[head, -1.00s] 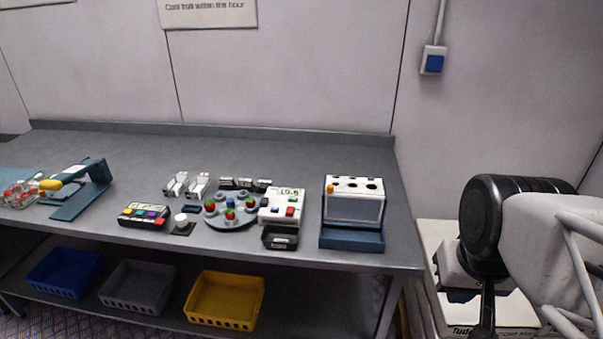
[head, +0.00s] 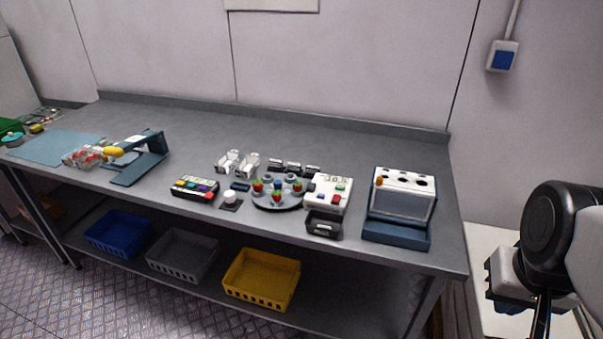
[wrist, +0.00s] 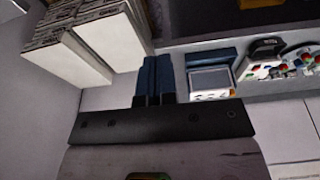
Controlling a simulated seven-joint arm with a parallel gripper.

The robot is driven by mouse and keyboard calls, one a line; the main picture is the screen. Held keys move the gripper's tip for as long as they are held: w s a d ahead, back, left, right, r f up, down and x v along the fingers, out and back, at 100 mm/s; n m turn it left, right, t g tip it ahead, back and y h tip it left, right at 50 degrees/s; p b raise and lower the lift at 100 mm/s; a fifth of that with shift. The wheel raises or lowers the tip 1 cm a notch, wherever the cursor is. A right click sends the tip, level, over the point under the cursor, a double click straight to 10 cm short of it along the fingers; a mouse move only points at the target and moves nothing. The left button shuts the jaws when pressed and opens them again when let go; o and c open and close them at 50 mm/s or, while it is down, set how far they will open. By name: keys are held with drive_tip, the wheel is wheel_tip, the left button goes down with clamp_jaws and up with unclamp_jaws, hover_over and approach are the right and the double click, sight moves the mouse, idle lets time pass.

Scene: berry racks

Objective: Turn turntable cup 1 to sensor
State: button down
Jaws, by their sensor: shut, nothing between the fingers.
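The turntable (head: 278,207) is a round grey disc on the bench in the head view, with several small cups holding red, green and blue items. I cannot tell which is cup 1. A white box with coloured buttons and a small display (head: 328,190) stands touching or close to its right side; I cannot tell if it is the sensor. The turntable is partly visible at the right edge of the wrist view (wrist: 304,64). My gripper (wrist: 155,64) shows two blue fingers together, empty, well away from the turntable. In the head view my arm is at the right, off the bench.
A white rack with holes on a blue base (head: 402,200) stands right of the button box. A keypad (head: 194,187), a white knob (head: 231,197) and a blue stand (head: 140,165) are to the left. Blue, grey and yellow crates (head: 262,279) sit on the lower shelf.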

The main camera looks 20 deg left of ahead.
drive_tip(key=c, duration=1.8)
unclamp_jaws()
drive_tip(key=o, duration=0.5)
drive_tip(key=shift+w+r, duration=0.1)
drive_tip(key=shift+w, duration=0.05)
drive_tip(key=shift+c, duration=0.2)
drive_tip(key=shift+o, duration=1.3)
drive_tip(key=shift+w+a+r, duration=0.1)
drive_tip(key=shift+w+a, duration=0.05)
drive_tip(key=shift+w, duration=0.1)
drive_tip(key=shift+o, duration=1.1)
drive_tip(key=w+a+r, duration=0.1)
drive_tip(key=w+a, duration=0.2)
drive_tip(key=w, duration=0.4)
drive_tip(key=w+a+r+n, duration=0.1)
drive_tip(key=w+a+r, duration=0.1)
drive_tip(key=w+a, duration=0.2)
drive_tip(key=w, duration=0.3)
drive_tip(key=shift+a+g, duration=0.2)
drive_tip(key=shift+g, duration=0.1)
drive_tip(key=n+g, duration=0.2)
drive_tip(key=n, duration=0.1)
hover_over(278, 182)
wheel_tip(278, 182, down, 16)
drive_tip(key=shift+d+f, duration=0.1)
drive_tip(key=shift+d, duration=0.05)
drive_tip(key=shift+a+f, duration=0.1)
drive_tip(key=shift+a, duration=0.15)
